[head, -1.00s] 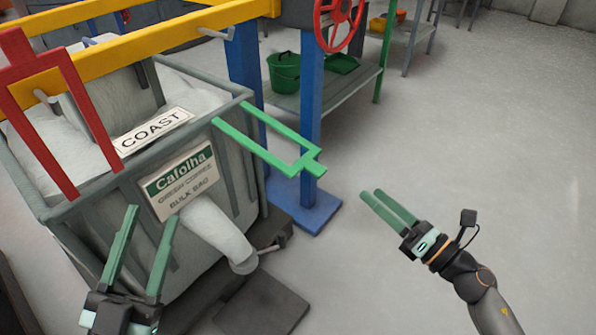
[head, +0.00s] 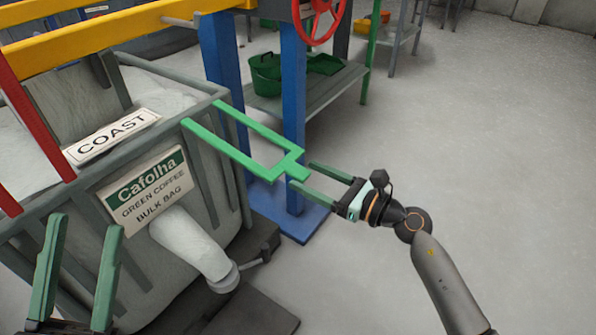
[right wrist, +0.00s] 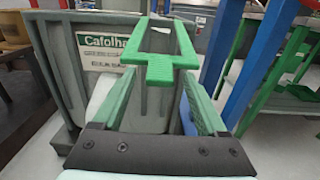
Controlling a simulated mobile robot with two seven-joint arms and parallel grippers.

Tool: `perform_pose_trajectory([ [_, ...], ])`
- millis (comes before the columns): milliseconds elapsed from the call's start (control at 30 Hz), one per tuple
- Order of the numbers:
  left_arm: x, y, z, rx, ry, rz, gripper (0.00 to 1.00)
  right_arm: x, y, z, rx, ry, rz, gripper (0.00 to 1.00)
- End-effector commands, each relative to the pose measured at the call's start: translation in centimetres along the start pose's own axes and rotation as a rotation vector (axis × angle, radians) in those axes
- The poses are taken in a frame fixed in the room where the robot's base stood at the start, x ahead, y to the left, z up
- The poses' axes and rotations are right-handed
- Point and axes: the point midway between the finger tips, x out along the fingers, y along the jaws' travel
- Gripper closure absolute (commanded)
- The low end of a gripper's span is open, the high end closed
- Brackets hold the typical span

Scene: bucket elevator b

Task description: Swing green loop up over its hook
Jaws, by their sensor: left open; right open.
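The green loop (head: 228,147) is a flat frame sticking out from the top of the bulk bag crate, with a short tab at its outer end. It hangs roughly level, swung down. In the right wrist view the loop (right wrist: 160,75) lies straight ahead, its tab above and between my fingers. My right gripper (head: 302,178) is open with its fingertips close around the tab; I cannot tell whether they touch it. My left gripper (head: 86,235) is open and empty in front of the crate. A grey peg on the yellow beam (head: 180,22) may be the hook.
A crate (head: 205,190) holds a white bag with a Cafolha sign (head: 148,190). A red loop (head: 30,130) stands at the left. A blue post (head: 293,120) rises behind the green loop. The floor at right is clear.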

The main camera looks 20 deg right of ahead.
Motion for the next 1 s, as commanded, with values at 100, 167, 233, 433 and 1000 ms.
perform_pose_trajectory([
  [100,-0.2,0.1,0.2,-0.003,-0.001,0.0,0.5,1.9,0.0,0.0,0.001,-0.002,0.001,0.25],
  [167,-0.2,0.1,0.2,-0.004,-0.001,-0.001,0.5,2.5,0.0,0.0,0.001,-0.002,0.0,0.25],
  [233,-0.2,0.1,0.2,-0.005,-0.001,-0.001,0.5,3.0,0.0,0.0,0.002,-0.001,0.0,0.25],
  [433,-0.2,0.1,0.2,-0.007,-0.001,-0.001,0.5,3.5,0.1,0.0,0.002,0.001,0.001,0.25],
  [1000,-0.2,0.2,0.3,-0.008,-0.002,0.0,0.5,3.5,0.0,-0.1,0.001,0.001,0.001,0.7],
])
